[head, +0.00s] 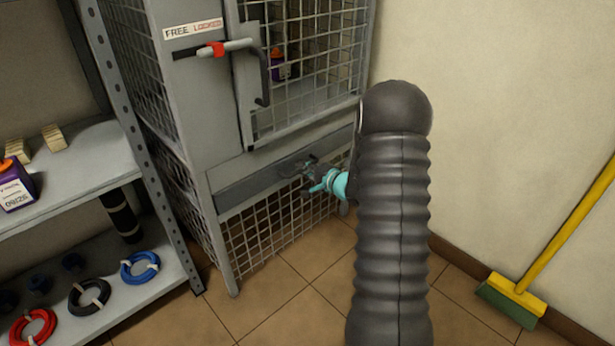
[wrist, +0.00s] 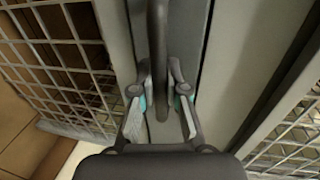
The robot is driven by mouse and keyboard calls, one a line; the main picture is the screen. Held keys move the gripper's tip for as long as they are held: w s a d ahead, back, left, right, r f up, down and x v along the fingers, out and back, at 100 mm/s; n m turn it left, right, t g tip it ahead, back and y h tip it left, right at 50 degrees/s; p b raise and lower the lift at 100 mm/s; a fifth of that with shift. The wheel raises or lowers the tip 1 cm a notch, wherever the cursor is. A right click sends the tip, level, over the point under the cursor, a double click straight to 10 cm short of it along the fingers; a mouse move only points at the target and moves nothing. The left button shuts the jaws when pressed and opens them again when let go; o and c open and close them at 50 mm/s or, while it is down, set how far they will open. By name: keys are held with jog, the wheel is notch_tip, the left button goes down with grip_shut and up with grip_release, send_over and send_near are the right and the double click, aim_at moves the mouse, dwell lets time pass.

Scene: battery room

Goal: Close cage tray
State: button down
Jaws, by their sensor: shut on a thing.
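The cage tray (head: 240,193) is a grey drawer front set low in the mesh cage, below its door. It looks close to flush with the frame, but I cannot tell whether a gap is left. Its dark handle (head: 290,168) shows partly beside my gripper (head: 310,175). In the wrist view, the handle (wrist: 158,40) runs between the two fingers of my gripper (wrist: 160,78), which is shut on it. My arm hides the right end of the tray front.
The cage door (head: 240,75) above has a lever handle (head: 263,85) and a latch with a red part (head: 216,48) beside a "FREE LOCKED" label (head: 193,29). Shelves (head: 75,170) stand left. A broom (head: 515,298) leans at right. Tiled floor (head: 285,305) is clear in front.

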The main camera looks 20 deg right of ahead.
jog(key=shift+w, duration=0.15)
jog(key=c, duration=1.2)
grip_release()
jog(key=shift+w+a, duration=0.1)
jog(key=shift+a, duration=0.1)
jog(key=shift+d, duration=0.1)
jog(key=shift+s+d+r, duration=0.1)
jog(key=shift+s+d, duration=0.15)
jog(key=shift+s, duration=0.25)
jog(key=v, duration=1.1)
